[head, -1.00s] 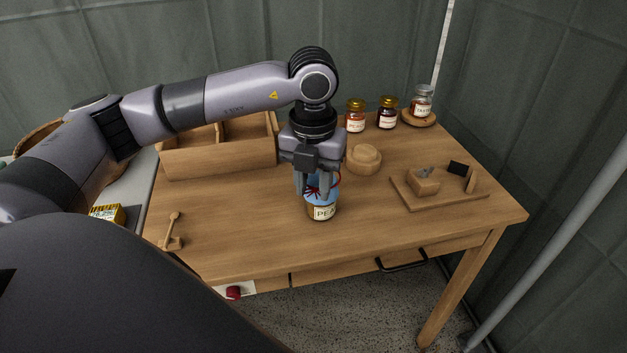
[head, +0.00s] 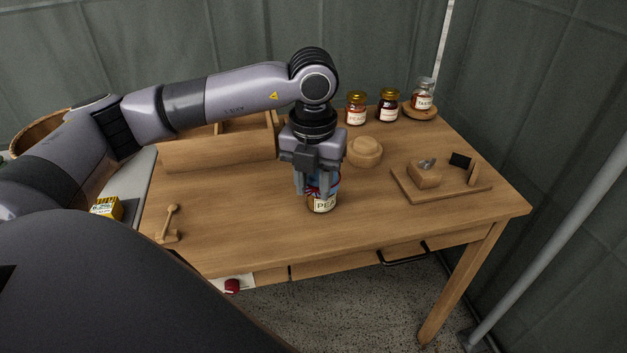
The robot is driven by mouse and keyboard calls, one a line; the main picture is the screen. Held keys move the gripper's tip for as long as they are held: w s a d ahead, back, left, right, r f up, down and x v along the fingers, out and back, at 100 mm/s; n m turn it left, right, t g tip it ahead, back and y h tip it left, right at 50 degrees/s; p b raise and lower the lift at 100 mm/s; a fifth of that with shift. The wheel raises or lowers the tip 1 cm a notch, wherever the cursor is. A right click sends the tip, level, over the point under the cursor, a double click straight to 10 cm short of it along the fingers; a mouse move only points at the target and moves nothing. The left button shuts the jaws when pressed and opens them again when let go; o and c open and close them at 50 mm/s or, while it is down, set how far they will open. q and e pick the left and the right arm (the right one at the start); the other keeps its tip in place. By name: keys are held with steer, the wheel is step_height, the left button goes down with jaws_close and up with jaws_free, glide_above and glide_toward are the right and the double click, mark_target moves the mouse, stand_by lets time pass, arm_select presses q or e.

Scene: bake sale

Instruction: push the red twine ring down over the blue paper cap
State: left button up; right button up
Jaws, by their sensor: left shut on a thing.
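A jar (head: 322,206) with a pale label stands upright on the wooden table (head: 260,225). Its blue paper cap (head: 334,180) shows only in part, behind and between my fingers. Red strands of the twine ring (head: 311,190) show at the cap between the fingertips. My left gripper (head: 316,193) points straight down over the jar, its fingers around the cap and shut on the red twine ring. The fingers hide most of the ring, so I cannot tell how far down it sits all round. My right gripper is not in view.
A round wooden piece (head: 365,152) stands close behind the jar. A wooden board with blocks (head: 440,190) lies to the right. Several labelled jars stand at the back. A wooden box (head: 220,152) is behind left, a small wooden stand (head: 169,228) front left. Table around the jar is clear.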

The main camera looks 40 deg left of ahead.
arm_select(q)
steer(key=o, duration=1.1)
steer(key=shift+c, duration=0.2)
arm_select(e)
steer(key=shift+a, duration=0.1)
arm_select(q)
step_height(320, 180, up, 3)
steer(key=shift+s+d+r+p, duration=0.15)
steer(key=shift+r+p, duration=0.15)
steer(key=shift+r, duration=1.8)
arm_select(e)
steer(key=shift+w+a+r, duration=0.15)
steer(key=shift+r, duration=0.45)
